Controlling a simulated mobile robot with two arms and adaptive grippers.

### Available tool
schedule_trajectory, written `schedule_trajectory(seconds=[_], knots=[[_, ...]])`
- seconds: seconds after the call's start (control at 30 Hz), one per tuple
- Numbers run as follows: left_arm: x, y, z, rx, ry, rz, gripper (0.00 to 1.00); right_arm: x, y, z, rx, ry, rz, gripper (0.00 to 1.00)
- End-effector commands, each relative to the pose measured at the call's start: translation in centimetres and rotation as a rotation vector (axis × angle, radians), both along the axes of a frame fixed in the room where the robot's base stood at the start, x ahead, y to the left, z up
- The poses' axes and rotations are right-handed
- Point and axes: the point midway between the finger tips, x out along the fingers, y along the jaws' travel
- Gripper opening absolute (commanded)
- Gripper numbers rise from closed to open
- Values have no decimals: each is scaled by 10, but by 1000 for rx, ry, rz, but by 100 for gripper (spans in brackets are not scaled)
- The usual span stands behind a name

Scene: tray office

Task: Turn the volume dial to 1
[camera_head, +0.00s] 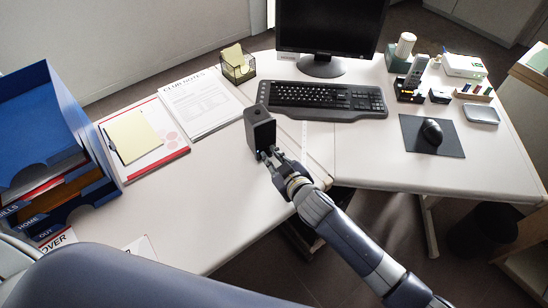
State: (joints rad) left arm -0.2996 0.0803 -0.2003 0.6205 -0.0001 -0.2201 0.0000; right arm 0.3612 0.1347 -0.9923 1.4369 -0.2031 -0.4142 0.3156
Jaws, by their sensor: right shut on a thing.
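A small dark box-shaped speaker (260,128) stands on the white desk, left of the keyboard. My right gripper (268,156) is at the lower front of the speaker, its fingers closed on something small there. The volume dial itself is hidden by the fingers or too small to make out, and its setting cannot be read. My left gripper does not show.
The white desk (215,215) is bare in front of the speaker. A black keyboard (322,98) and monitor stand behind to the right, a mouse (432,131) further right. Papers (200,102) and blue trays (45,150) are at left.

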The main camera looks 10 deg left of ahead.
Motion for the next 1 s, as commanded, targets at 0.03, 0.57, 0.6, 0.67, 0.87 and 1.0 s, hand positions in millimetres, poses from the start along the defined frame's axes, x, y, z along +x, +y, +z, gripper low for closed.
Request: schedule_trajectory(seconds=[0.03,0.57,0.6,0.67,0.87,1.0], knots=[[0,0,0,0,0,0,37,-1,0,0,-12,-10,-1,0],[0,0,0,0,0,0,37,0,0,0,-18,-16,0,37],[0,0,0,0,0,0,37,0,0,0,-18,-16,0,37],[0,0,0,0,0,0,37,0,0,0,-18,-16,0,37],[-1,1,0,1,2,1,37,-4,-4,2,-16,-16,0,37],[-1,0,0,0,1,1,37,-16,-14,7,-16,-14,0,37]])
